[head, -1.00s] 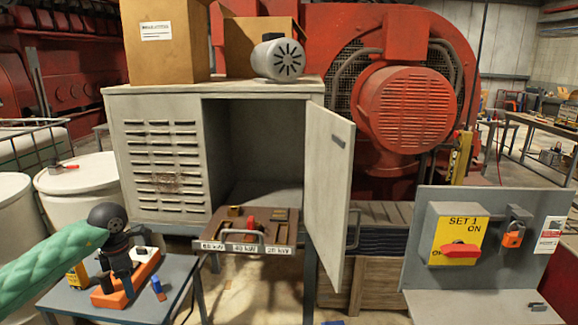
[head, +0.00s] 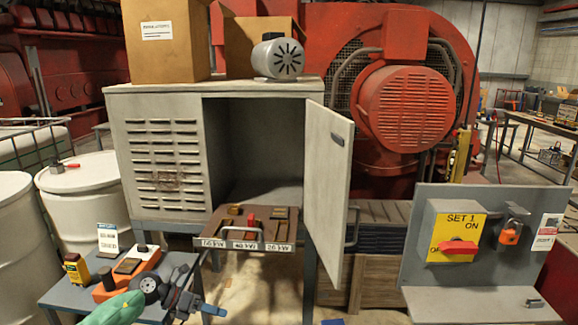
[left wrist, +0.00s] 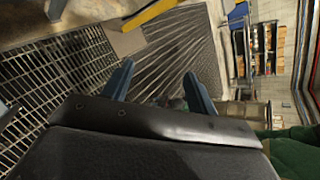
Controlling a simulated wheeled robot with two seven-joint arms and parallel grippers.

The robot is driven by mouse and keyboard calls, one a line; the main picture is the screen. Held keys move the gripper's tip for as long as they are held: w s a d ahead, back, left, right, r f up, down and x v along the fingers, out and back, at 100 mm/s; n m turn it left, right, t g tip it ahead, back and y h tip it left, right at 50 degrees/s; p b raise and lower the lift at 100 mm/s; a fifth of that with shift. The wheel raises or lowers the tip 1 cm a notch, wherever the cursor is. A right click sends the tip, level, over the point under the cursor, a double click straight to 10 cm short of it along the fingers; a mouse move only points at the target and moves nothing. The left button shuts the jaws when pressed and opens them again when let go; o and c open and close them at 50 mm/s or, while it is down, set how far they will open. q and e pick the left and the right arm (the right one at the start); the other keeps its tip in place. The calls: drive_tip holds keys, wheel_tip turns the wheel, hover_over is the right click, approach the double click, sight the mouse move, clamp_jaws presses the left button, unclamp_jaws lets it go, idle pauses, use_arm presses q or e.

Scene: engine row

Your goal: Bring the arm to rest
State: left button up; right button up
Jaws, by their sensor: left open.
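My left gripper (head: 208,308) is low at the lower left of the head view, at the right edge of the small grey side table (head: 60,296). My green left arm comes in below it. Its two blue fingers (left wrist: 158,88) stand apart in the left wrist view, with nothing between them. The gripper is tilted to the right in the head view. My right gripper and arm are not in view.
A switch panel (head: 420,270) is at right.

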use_arm(q)
drive_tip(key=w+d+f+n+t, duration=0.25)
drive_tip(key=f+n+t, duration=0.95)
drive_tip(key=n, duration=0.6)
drive_tip(key=s+a+f+n+y, duration=0.2)
drive_tip(key=s+f+n+y, duration=0.4)
drive_tip(key=f, duration=0.4)
drive_tip(key=s+a+f+n+y, duration=0.3)
drive_tip(key=s+f+n+y, duration=0.15)
drive_tip(key=f+n, duration=0.45)
drive_tip(key=s+d+f+n+g, duration=0.2)
drive_tip(key=s+f+g, duration=0.2)
drive_tip(key=s+f, duration=0.3)
drive_tip(key=s+d+f+n+g, duration=0.1)
drive_tip(key=s+f+n+g, duration=0.2)
drive_tip(key=s+f, duration=0.5)
drive_tip(key=s+d+f+n+g, duration=0.2)
drive_tip(key=s+f+g, duration=0.3)
drive_tip(key=s, duration=1.4)
wheel_tip(320, 180, down, 2)
drive_tip(key=shift+s+d+f+n+y, duration=0.15)
drive_tip(key=shift+d+f+n+y, duration=0.05)
drive_tip(key=shift+d+n+y, duration=0.15)
